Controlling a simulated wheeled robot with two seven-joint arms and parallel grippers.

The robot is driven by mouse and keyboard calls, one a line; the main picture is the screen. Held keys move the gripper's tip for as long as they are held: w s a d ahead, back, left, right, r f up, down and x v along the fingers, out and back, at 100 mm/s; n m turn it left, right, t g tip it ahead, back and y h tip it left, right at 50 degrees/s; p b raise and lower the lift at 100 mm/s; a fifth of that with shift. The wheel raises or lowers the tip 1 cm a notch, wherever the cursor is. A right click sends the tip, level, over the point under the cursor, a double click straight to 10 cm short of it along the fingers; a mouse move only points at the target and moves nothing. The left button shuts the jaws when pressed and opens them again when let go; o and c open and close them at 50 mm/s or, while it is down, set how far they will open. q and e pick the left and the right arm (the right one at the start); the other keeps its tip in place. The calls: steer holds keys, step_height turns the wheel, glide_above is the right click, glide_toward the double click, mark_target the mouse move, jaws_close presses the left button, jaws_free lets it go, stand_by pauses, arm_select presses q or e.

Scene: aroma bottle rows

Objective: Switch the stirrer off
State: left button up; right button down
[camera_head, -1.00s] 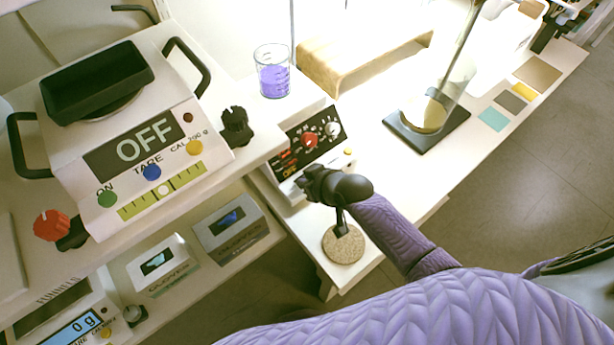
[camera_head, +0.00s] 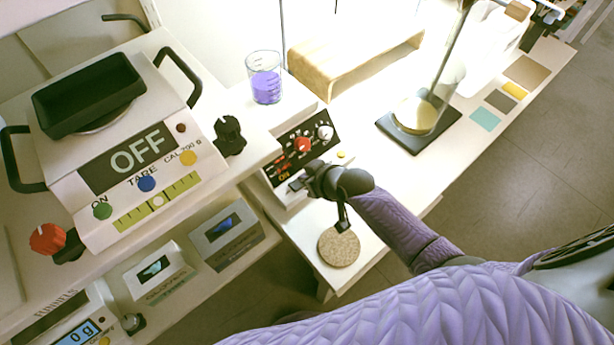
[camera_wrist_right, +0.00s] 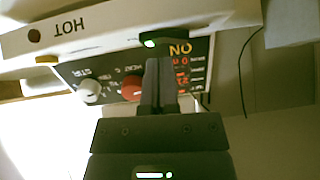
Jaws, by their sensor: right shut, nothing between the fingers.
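The stirrer has a dark front panel (camera_head: 303,143) with a red knob, a white knob and red lit digits. A beaker (camera_head: 265,85) of purple liquid stands on it. In the right wrist view the panel (camera_wrist_right: 110,77) appears upside down, and a small switch (camera_wrist_right: 150,42) glows green beside the word ON. My right gripper (camera_head: 297,184) is shut and empty at the panel's lower left end. In the wrist view its fingertips (camera_wrist_right: 160,62) point at the switch, very close below it; I cannot tell whether they touch. My left gripper is not in view.
A balance (camera_head: 130,150) reading OFF stands on the left bench, with a black knob (camera_head: 229,135) near its edge. A round cork disc (camera_head: 339,247) lies near the bench's front edge. A stand with a black base (camera_head: 418,128) is to the right.

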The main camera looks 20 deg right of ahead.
steer(key=w+r+p+v, duration=0.1)
steer(key=p+v, duration=0.5)
steer(key=v, duration=0.6)
steer(key=shift+w+d+r+p, duration=0.25)
steer(key=shift+p, duration=0.15)
steer(key=b, duration=0.1)
steer(key=a+b, duration=0.1)
steer(key=shift+a+r+y+b, duration=0.2)
steer(key=shift+a+y+b, duration=0.1)
steer(key=shift+y+b, duration=0.1)
